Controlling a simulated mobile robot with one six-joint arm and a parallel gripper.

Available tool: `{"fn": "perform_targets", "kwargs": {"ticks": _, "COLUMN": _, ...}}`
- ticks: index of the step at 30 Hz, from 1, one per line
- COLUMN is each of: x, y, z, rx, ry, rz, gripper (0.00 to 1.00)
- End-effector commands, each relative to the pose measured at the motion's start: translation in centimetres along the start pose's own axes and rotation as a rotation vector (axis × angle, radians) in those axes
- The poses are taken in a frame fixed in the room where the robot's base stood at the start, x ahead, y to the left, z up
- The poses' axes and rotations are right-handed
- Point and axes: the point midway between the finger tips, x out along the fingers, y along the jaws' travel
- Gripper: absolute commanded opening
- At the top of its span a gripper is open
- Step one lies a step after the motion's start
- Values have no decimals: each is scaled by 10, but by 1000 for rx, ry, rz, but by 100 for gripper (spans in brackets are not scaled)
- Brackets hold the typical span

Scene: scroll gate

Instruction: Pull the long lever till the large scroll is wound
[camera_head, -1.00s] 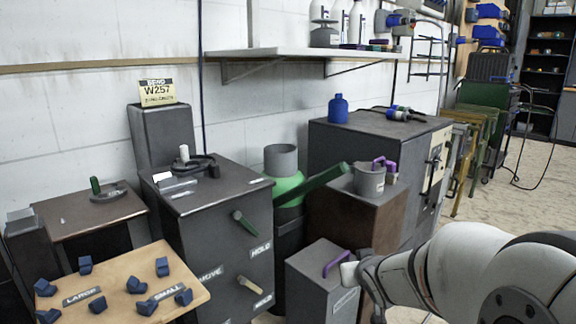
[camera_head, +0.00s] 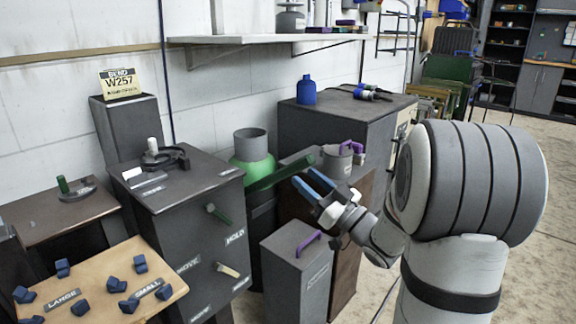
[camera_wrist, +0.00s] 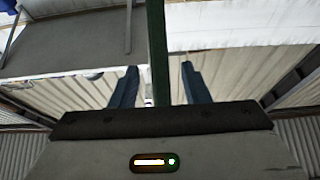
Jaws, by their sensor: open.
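A long green lever (camera_head: 280,174) slants up to the right beside the dark cabinet. My gripper (camera_head: 305,177) has blue fingers and is open near the lever's upper right end. In the wrist view the lever (camera_wrist: 158,45) runs as a dark green bar between the two open fingers (camera_wrist: 159,75), with a gap on each side; its depth relative to the fingertips is hard to tell. I cannot make out a large scroll in either view. A wooden board (camera_head: 100,281) carries LARGE and SMALL labels and several blue pieces.
The dark cabinet (camera_head: 190,190) has a short green lever (camera_head: 218,213) near HOLD and a pale one (camera_head: 227,270) below. A green drum with a grey top (camera_head: 250,148) stands behind the long lever. A grey box (camera_head: 296,275) with a purple handle stands below my gripper.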

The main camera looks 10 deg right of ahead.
Motion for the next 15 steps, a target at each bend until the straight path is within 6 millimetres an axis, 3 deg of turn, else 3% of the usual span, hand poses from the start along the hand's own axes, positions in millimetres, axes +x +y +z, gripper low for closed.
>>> {"fn": "perform_targets", "kwargs": {"ticks": 9, "x": 49, "y": -1, "z": 1, "rx": -1, "ry": 0, "rz": -2, "gripper": 42}}
{"fn": "perform_targets", "kwargs": {"ticks": 15, "x": 59, "y": -1, "z": 0, "rx": 1, "ry": -1, "rz": 1, "gripper": 42}}
